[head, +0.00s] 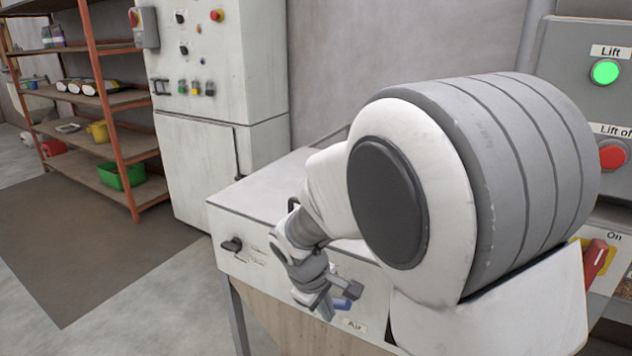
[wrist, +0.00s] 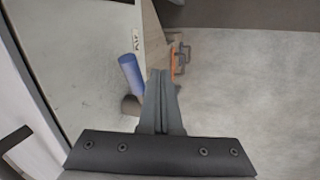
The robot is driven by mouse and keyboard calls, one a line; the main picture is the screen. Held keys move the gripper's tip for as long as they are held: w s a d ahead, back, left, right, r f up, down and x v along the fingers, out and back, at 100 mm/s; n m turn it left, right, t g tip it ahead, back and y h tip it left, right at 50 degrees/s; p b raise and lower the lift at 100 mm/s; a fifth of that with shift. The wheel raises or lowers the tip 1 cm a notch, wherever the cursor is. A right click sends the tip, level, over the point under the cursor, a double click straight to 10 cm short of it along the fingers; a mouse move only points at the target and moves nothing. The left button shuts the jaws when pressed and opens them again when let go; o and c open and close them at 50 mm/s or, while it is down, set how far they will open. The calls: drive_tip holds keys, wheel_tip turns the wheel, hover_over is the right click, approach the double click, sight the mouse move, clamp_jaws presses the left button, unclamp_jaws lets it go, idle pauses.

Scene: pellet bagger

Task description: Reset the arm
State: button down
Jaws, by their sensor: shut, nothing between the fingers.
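My arm reaches down in front of the white machine cabinet (head: 230,222) in the head view. My gripper (head: 326,312) points downward near the cabinet's front face, close to a blue handle (head: 342,304) by the "Air" label (head: 354,325). In the wrist view the two fingers of my gripper (wrist: 162,78) lie together with nothing between them. Part of the cabinet front is hidden by my arm.
A black knob (head: 232,244) sits on the cabinet's left front. At right is a panel with a green Lift button (head: 605,71), a red button (head: 612,154) and a red switch handle (head: 595,262). An orange-framed shelf (head: 108,100) stands far left. The floor (head: 130,300) at left is clear.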

drive_tip(key=s+d+r+m+t+y, duration=0.1)
drive_tip(key=s+d+r+m, duration=0.45)
drive_tip(key=s+r, duration=0.3)
drive_tip(key=s+d+r+m+t+y, duration=0.2)
drive_tip(key=s+d+r+m, duration=0.4)
drive_tip(key=s, duration=0.4)
wheel_tip(320, 180, up, 22)
drive_tip(key=n+p, duration=0.1)
drive_tip(key=p, duration=2)
drive_tip(key=shift+s+d, duration=0.25)
drive_tip(key=shift+s, duration=0.1)
drive_tip(key=shift+d, duration=0.1)
